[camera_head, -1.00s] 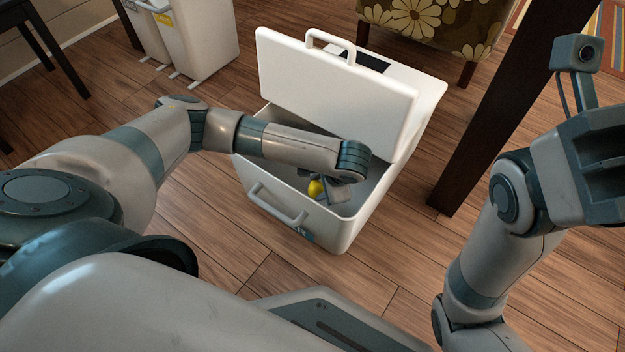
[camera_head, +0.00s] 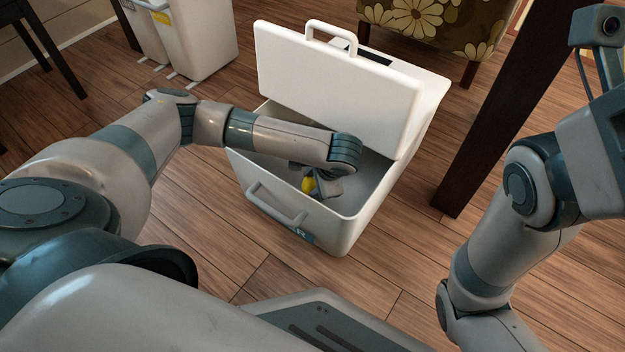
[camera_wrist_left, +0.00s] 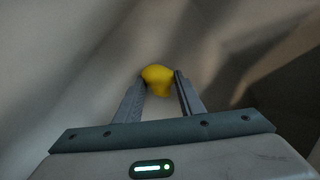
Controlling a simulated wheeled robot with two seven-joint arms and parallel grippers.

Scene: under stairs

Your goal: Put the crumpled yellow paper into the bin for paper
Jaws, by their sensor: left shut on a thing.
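The crumpled yellow paper (camera_head: 308,185) is a small yellow lump. My left gripper (camera_head: 318,187) is shut on it, inside the open white bin (camera_head: 345,232) in the head view. The paper (camera_wrist_left: 158,78) shows between the two fingertips in the left wrist view, with pale bin walls around it. My left forearm crosses over the bin's opening and hides part of the inside.
The bin's white lid (camera_head: 335,90) stands raised behind the opening. A front handle (camera_head: 275,205) sticks out. Pale bins (camera_head: 195,40) stand at the upper left, a dark post (camera_head: 490,120) at the right, and a flowered chair (camera_head: 435,25) behind. Wooden floor lies clear around the bin.

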